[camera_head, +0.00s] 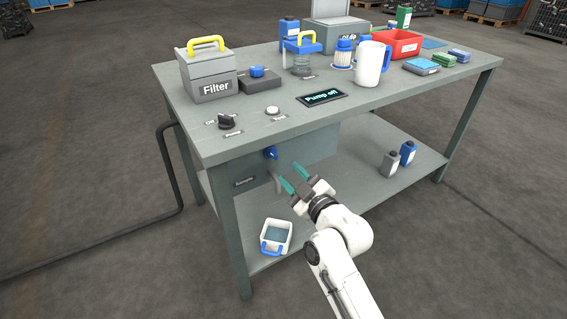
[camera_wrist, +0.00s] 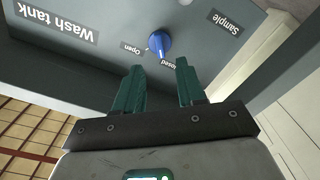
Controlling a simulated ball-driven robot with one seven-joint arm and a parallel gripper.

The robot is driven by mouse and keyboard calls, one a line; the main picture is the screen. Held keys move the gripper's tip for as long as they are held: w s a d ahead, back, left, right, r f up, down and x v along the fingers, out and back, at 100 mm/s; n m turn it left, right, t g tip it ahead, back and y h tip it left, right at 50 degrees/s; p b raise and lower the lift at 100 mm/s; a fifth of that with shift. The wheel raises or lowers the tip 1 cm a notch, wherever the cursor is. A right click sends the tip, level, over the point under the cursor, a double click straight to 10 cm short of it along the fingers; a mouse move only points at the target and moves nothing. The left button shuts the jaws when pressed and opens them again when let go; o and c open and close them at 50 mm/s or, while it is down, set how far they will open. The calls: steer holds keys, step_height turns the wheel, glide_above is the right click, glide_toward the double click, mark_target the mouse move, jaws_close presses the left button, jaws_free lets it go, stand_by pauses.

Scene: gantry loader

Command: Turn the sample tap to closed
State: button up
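The sample tap is a blue knob (camera_head: 271,153) on the grey panel under the table top, with a grey spout below it. In the wrist view the blue knob (camera_wrist: 159,43) is close ahead, beyond and between my fingertips. An "Open" label (camera_wrist: 132,49) is to its left, and a partly covered "Closed" label is just below it. I cannot tell for sure where the knob points. My gripper (camera_head: 290,176) is open, its teal fingers apart and empty, just below and right of the knob. The fingers (camera_wrist: 158,66) do not appear to touch the knob.
A white container with a blue handle (camera_head: 276,236) stands on the lower shelf below the tap. Two small bottles (camera_head: 398,160) stand on that shelf to the right. The table top above holds a filter box (camera_head: 208,72), a "Pump off" display (camera_head: 322,98) and a white jug (camera_head: 370,65).

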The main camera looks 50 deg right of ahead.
steer(key=shift+v, duration=1.75)
steer(key=s+a+f+m+g+y, duration=0.1)
steer(key=s+a+f+g+y, duration=0.35)
steer(key=a+f+g, duration=0.4)
steer(key=s+a+f+m+g, duration=0.2)
steer(key=s+a+f+g, duration=0.15)
steer(key=s, duration=0.55)
steer(key=s+a+f+m+g, duration=0.15)
steer(key=s+f+g, duration=0.3)
steer(key=s, duration=0.45)
step_height(320, 180, up, 31)
steer(key=s+p, duration=0.1)
steer(key=p, duration=3)
steer(key=shift+a, duration=0.35)
